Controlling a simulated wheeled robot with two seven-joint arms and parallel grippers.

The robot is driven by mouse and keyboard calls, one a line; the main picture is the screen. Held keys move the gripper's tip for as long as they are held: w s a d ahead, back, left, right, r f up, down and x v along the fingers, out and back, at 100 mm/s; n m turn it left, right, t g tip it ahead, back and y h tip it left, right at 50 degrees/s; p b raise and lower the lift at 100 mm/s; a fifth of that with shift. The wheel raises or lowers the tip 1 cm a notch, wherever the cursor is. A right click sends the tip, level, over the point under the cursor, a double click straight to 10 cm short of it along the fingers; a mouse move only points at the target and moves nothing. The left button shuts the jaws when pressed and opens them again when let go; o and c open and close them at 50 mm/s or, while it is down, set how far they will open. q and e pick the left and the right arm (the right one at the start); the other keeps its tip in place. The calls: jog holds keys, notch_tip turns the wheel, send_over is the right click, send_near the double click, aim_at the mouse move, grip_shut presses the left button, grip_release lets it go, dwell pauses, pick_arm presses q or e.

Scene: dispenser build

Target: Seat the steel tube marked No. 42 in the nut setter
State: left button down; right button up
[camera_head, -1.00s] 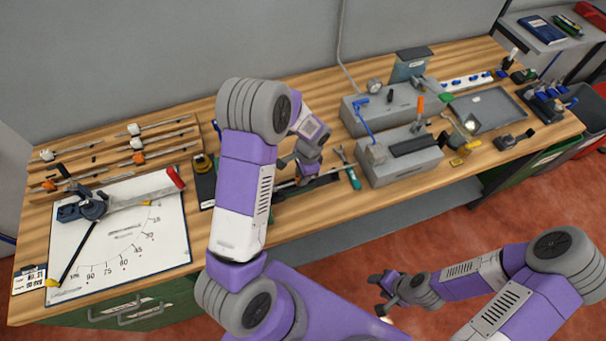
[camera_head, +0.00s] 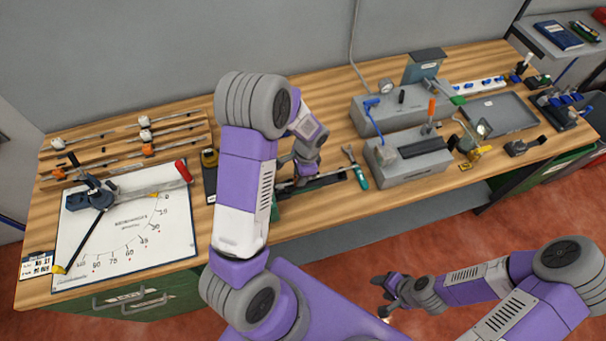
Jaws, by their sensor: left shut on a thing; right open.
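My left gripper (camera_head: 292,170) is low over the dark tray (camera_head: 325,181) at the bench's front middle. It is shut on what looks like a thin steel tube, mostly hidden by the fingers and my forearm; no marking is readable. Steel tubes with white and orange tags lie on the wooden rack (camera_head: 120,160) at the left; their numbers are too small to read. Two grey bench machines, a front one (camera_head: 415,168) and a rear one (camera_head: 365,120), stand right of the gripper; I cannot tell which is the nut setter. My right gripper (camera_head: 383,294) is open and empty, in front of the bench.
A white angle chart (camera_head: 130,255) with a blue bending tool (camera_head: 90,195) covers the left of the bench. A green-handled wrench (camera_head: 357,170) lies between tray and front machine. A grey tray (camera_head: 495,115) and small tools are at the right.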

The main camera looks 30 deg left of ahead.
pick_arm(q)
jog(key=shift+s+a, duration=0.25)
jog(key=shift+s, duration=0.05)
jog(key=c, duration=0.6)
grip_release()
jog(key=shift+r+p, duration=2.65)
jog(key=shift+r, duration=0.9)
jog(key=shift+f, duration=0.1)
